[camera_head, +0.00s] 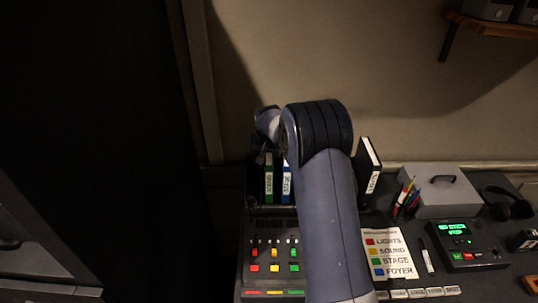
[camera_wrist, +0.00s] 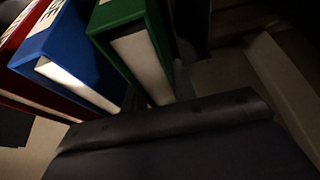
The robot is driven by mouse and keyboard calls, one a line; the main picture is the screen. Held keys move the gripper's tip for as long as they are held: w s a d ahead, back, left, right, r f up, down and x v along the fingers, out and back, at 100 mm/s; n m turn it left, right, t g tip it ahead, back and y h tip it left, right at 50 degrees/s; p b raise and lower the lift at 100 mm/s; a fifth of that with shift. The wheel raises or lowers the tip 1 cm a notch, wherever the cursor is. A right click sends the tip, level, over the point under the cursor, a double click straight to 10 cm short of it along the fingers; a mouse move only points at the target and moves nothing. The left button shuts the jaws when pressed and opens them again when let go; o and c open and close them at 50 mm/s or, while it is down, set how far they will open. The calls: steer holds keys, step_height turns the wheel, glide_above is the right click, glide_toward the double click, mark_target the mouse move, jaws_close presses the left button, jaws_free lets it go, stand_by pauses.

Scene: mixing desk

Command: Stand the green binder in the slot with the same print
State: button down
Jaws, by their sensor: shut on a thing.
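The green binder (camera_head: 268,184) stands upright at the back of the desk, with a pale spine label too small to read. My gripper (camera_head: 263,158) is at its top and is shut on it. In the wrist view the green binder (camera_wrist: 128,38) is at top centre, with a dark finger (camera_wrist: 184,82) beside it; the other finger is hidden. A blue binder (camera_head: 286,184) stands to its right in the head view; it also shows in the wrist view (camera_wrist: 72,55), with a red binder (camera_wrist: 22,50) beyond. I cannot make out a slot with matching print; my arm covers part of the row.
A black binder (camera_head: 369,165) leans right of my arm. A grey box (camera_head: 446,196), pens (camera_head: 405,198), headphones (camera_head: 508,202) and a lit console (camera_head: 462,240) fill the right side. A colour-coded card (camera_head: 390,254) and a button panel (camera_head: 273,255) lie in front.

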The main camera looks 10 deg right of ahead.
steer(key=c, duration=1)
jaws_free()
steer(key=shift+c, duration=0.2)
steer(key=shift+f, duration=0.1)
steer(key=b+v, duration=0.2)
steer(key=v, duration=0.9)
steer(key=shift+a, duration=0.1)
steer(key=shift+f, duration=0.15)
